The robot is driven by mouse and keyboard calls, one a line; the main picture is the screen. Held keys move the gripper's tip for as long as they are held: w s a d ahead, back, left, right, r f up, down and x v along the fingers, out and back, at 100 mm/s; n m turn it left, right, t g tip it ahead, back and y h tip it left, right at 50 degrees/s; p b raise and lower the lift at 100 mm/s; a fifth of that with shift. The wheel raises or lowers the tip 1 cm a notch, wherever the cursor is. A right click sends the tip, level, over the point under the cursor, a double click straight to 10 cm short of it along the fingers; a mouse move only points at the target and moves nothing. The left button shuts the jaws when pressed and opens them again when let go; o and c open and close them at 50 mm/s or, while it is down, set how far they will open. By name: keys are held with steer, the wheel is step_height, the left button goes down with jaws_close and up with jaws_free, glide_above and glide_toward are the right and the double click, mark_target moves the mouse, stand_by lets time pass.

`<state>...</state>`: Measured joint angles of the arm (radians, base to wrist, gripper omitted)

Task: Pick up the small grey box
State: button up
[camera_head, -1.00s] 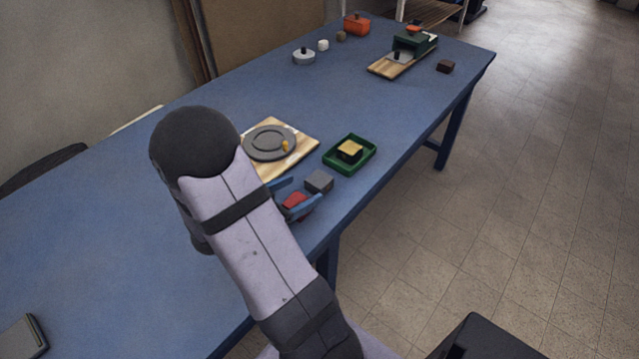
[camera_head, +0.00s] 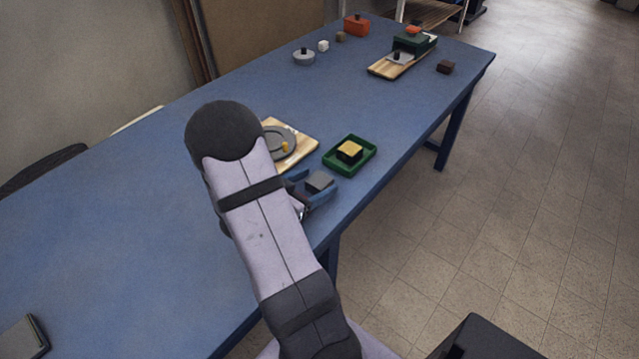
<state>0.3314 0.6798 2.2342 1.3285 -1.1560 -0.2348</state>
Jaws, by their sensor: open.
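The small grey box (camera_head: 319,181) sits on the blue table near its right edge, just below the green tray. My gripper (camera_head: 311,187) is open, with one blue finger on each side of the box. The lower part of the box is partly hidden by the near finger. I cannot tell whether the fingers touch it. My arm covers the gripper's base.
The green tray (camera_head: 370,164) holds a black block with a yellow top (camera_head: 350,150). A wooden board (camera_head: 303,153) with a grey plate (camera_head: 283,146) lies to the left, partly behind my arm. Several items stand at the far end. The table's middle is clear.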

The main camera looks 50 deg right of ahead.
steer(key=shift+d+f, duration=0.1)
steer(key=shift+d, duration=0.15)
steer(key=shift+c, duration=0.6)
steer(key=c, duration=1)
